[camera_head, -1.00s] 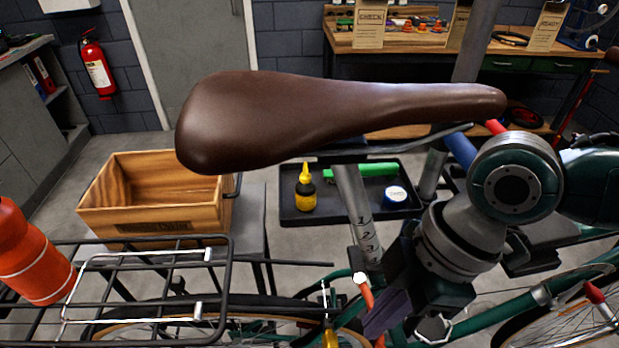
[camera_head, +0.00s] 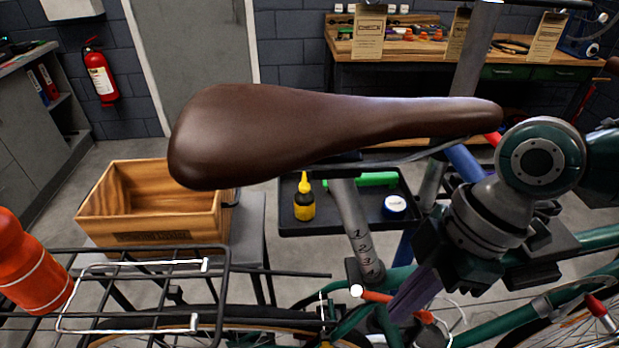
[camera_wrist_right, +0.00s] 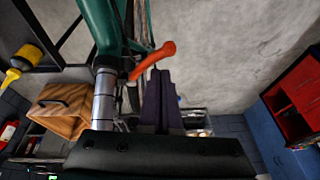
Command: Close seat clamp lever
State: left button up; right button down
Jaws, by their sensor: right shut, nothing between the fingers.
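The orange seat clamp lever (camera_head: 388,298) extends right and slightly down from the clamp's white-ended pivot (camera_head: 357,291), at the foot of the silver seatpost (camera_head: 357,228). In the right wrist view the lever (camera_wrist_right: 152,60) sticks out sideways from the green frame tube. My right gripper (camera_head: 400,308) has its purple fingers shut and empty, just behind the lever in the head view. In the wrist view its fingertips (camera_wrist_right: 157,74) are close to the lever; I cannot tell whether they touch. My left gripper is not in view.
The brown saddle (camera_head: 300,130) overhangs the seatpost. A black rear rack (camera_head: 225,300) and a red bottle (camera_head: 28,265) are at left. Behind stand a wooden crate (camera_head: 165,238) and a black tray (camera_head: 290,222) with a yellow-capped bottle (camera_head: 304,200). The green frame tube runs right.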

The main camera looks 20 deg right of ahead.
dwell(0.3)
jog(key=shift+w+a+f, duration=0.25)
jog(key=shift+w+a, duration=0.05)
jog(key=shift+a, duration=0.4)
jog(key=shift+r, duration=0.1)
jog(key=b+v, duration=0.1)
jog(key=v, duration=0.6)
jog(key=shift+d+r, duration=0.1)
jog(key=shift+r, duration=0.05)
